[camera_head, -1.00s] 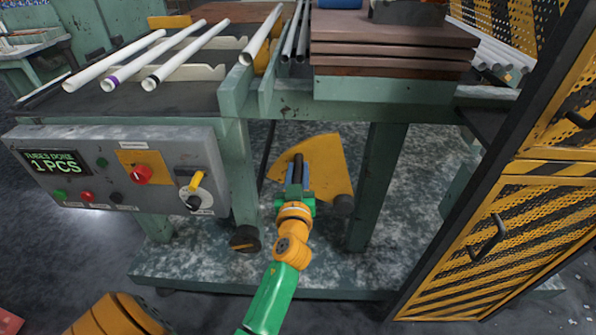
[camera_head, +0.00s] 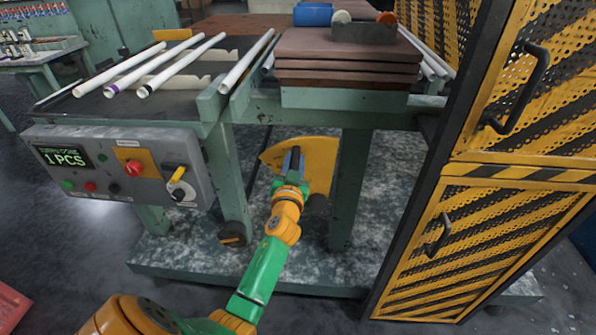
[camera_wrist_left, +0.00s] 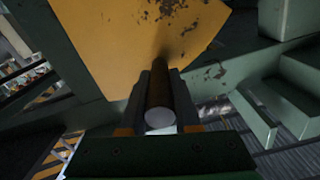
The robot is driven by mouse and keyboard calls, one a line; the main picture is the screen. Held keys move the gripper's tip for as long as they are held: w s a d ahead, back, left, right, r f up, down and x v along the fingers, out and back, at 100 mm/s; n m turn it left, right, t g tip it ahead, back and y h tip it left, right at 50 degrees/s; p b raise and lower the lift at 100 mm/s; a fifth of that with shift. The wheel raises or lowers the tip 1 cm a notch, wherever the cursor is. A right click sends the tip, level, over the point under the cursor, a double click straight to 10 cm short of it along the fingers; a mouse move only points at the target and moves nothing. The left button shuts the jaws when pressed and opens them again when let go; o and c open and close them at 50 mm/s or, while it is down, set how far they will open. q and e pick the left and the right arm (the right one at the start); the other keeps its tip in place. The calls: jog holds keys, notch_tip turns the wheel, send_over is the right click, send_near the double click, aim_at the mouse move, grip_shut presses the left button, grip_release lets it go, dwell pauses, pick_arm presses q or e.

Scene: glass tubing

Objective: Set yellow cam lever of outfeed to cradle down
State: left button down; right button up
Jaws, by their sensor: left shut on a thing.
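The yellow cam lever (camera_head: 317,160) is a worn yellow plate under the green bench, between two bench legs. Its dark round handle sticks out towards me. My left gripper (camera_head: 292,168) reaches it from the front and is shut on this handle. In the left wrist view, the handle (camera_wrist_left: 160,92) lies between the fingers (camera_wrist_left: 160,110) with its pale round end facing the camera. The yellow plate (camera_wrist_left: 130,45) fills the area behind it. The plate's pivot is not clearly visible. My right gripper is not in view.
A grey control box (camera_head: 118,165) with a display reading 1 PCS hangs left of my arm. Several white tubes (camera_head: 180,65) lie on the bench above. A yellow-black mesh guard (camera_head: 460,240) stands close on the right. A floor plate (camera_head: 200,262) lies below.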

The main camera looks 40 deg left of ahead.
pick_arm(q)
jog(key=shift+w+d+r+m, duration=0.15)
jog(key=shift+w+d+m, duration=0.25)
jog(key=shift+d, duration=0.3)
jog(key=shift+w+d+m+b, duration=0.2)
jog(key=shift+d+m+b, duration=0.1)
jog(key=shift+w+d+r+m+b, duration=0.1)
jog(key=shift+w+d+m+b, duration=0.2)
jog(key=shift+d+m, duration=0.15)
jog(key=shift+w+d+r+m+b, duration=0.15)
jog(key=shift+w+d+m, duration=0.2)
jog(key=shift+d, duration=0.2)
jog(key=shift+w+d+m, duration=0.35)
jog(key=shift+d+m, duration=0.05)
jog(key=shift+d, duration=0.25)
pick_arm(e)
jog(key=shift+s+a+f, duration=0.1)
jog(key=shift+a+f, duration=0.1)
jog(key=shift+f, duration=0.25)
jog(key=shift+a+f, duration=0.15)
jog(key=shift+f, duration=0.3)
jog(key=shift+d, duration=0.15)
pick_arm(q)
jog(key=c, duration=0.7)
grip_release()
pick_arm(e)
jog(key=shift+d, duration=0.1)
pick_arm(q)
jog(key=shift+o, duration=0.2)
